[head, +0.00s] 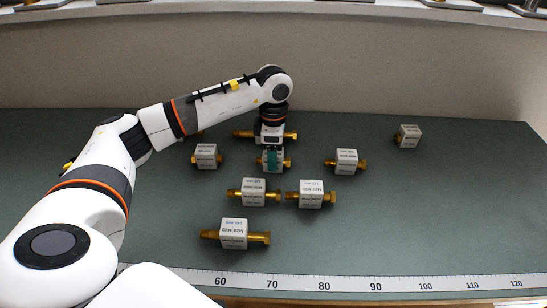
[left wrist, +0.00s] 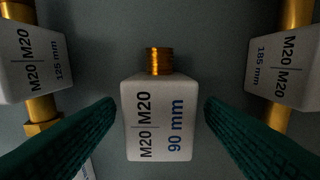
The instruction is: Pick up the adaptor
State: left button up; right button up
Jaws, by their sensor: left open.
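An adaptor with a white block marked M20 | M20 and 90 mm (left wrist: 158,118) lies between my left gripper's fingers in the left wrist view, its threaded brass end (left wrist: 159,61) pointing up the picture. My left gripper (head: 272,162) is open, its green-padded fingers on either side of the block with a narrow gap showing at each side. In the head view the gripper hides much of this adaptor (head: 286,162). My right gripper is not in view.
Adaptors marked 125 mm (left wrist: 30,62) and 185 mm (left wrist: 283,65) flank it in the left wrist view. Several similar adaptors lie around in the head view, including a front one (head: 234,234) and a far right one (head: 407,136). A ruler strip (head: 350,284) edges the green mat (head: 440,220), clear at right.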

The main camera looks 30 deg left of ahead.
pick_arm(q)
jog(key=shift+f, duration=0.1)
jog(key=shift+c, duration=0.2)
jog(key=c, duration=1.1)
